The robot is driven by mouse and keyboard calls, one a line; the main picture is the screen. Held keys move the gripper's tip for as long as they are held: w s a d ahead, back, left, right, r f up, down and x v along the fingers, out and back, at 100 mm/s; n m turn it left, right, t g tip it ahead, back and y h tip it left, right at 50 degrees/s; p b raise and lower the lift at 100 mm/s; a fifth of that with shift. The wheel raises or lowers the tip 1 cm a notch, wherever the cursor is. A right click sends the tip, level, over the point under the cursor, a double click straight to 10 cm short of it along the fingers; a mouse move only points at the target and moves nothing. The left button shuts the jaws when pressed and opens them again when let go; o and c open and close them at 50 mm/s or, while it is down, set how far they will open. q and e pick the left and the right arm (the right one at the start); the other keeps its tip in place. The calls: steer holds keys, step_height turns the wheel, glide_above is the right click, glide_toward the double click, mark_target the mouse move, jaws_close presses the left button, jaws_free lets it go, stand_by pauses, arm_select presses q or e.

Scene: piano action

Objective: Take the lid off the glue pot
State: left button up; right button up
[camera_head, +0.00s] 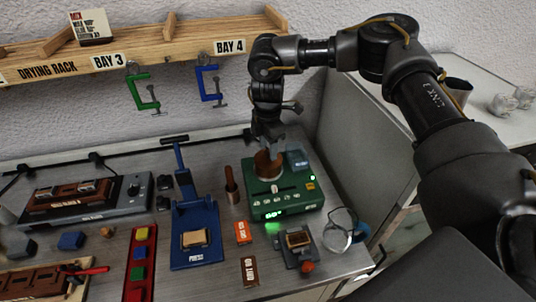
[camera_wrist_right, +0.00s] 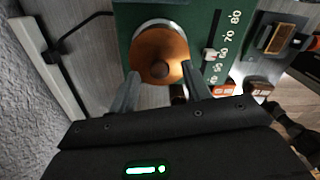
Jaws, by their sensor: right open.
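The copper-brown glue pot (camera_head: 268,166) sits in the green heater unit (camera_head: 283,203) in the head view. In the right wrist view its round copper lid (camera_wrist_right: 150,48) is on, with a small dark knob (camera_wrist_right: 160,69) in the middle. My right gripper (camera_head: 269,147) points down just above the pot. In the wrist view the right gripper (camera_wrist_right: 160,84) is open, with its two fingers apart on either side of the lid's near part and the knob between their lines. Whether the fingers touch the lid I cannot tell. My left gripper is not in view.
A blue press (camera_head: 195,236) and a brown-handled tool (camera_head: 231,184) stand left of the heater. A small block fixture (camera_head: 297,243) and a glass jar (camera_head: 338,235) are in front and to the right. The drying rack (camera_head: 150,48), with clamps hanging below, is behind.

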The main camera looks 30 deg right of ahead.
steer(key=shift+d+f, duration=0.1)
steer(key=shift+f, duration=0.75)
steer(key=shift+c, duration=0.2)
jaws_close()
steer(key=shift+r, duration=0.15)
